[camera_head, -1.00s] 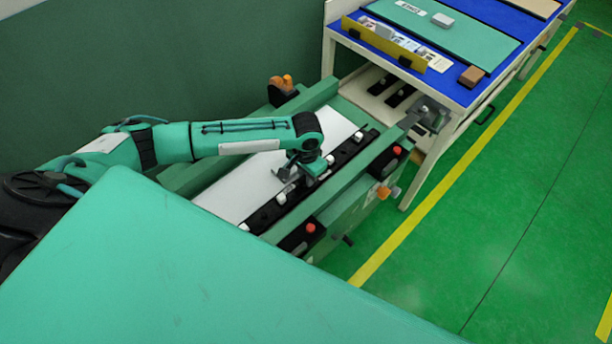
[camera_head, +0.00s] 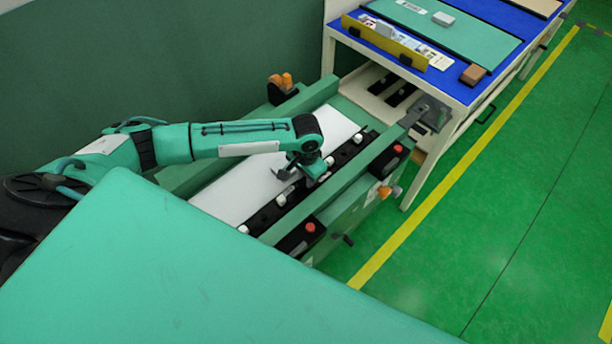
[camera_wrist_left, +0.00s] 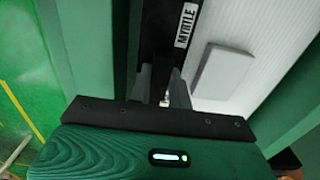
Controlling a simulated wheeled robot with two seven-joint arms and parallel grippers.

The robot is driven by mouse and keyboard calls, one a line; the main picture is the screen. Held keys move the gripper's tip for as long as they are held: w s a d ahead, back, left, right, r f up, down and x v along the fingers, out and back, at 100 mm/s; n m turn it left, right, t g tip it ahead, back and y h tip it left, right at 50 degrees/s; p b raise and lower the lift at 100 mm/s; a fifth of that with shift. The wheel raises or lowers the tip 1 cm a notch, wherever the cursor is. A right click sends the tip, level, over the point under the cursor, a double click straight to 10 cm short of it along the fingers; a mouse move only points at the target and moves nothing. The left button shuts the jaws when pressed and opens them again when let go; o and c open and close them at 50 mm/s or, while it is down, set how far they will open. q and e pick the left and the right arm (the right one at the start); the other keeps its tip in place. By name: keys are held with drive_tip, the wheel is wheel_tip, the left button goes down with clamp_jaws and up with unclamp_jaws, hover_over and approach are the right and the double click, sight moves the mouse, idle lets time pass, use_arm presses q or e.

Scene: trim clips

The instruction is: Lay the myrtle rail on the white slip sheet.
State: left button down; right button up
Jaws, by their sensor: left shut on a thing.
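The myrtle rail (camera_wrist_left: 160,40) is a long black bar with a white "MYRTLE" label, running up the middle of the left wrist view. My left gripper (camera_wrist_left: 163,92) is shut on it. In the head view my left gripper (camera_head: 292,170) is low over the green bench, and a black strip with several white clips (camera_head: 264,214) runs beneath it. The white slip sheet (camera_head: 230,196) lies along the left of that strip. A ribbed white surface (camera_wrist_left: 243,30) shows right of the rail in the wrist view. Whether the rail touches the sheet is unclear. My right gripper is not in view.
Green beams (camera_head: 345,182) run along the bench, with black red-button boxes (camera_head: 298,236) on its right side. A pale flat block (camera_wrist_left: 222,72) sits beside the rail. A blue-topped table (camera_head: 455,92) stands at the back right. The green floor (camera_head: 500,220) is open.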

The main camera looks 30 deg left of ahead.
use_arm(q)
drive_tip(key=shift+f, duration=0.35)
drive_tip(key=c, duration=1.2)
unclamp_jaws()
wheel_tip(320, 180, up, 14)
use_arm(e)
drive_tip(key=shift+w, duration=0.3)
use_arm(q)
drive_tip(key=shift+d+f, duration=0.1)
drive_tip(key=shift+f, duration=0.05)
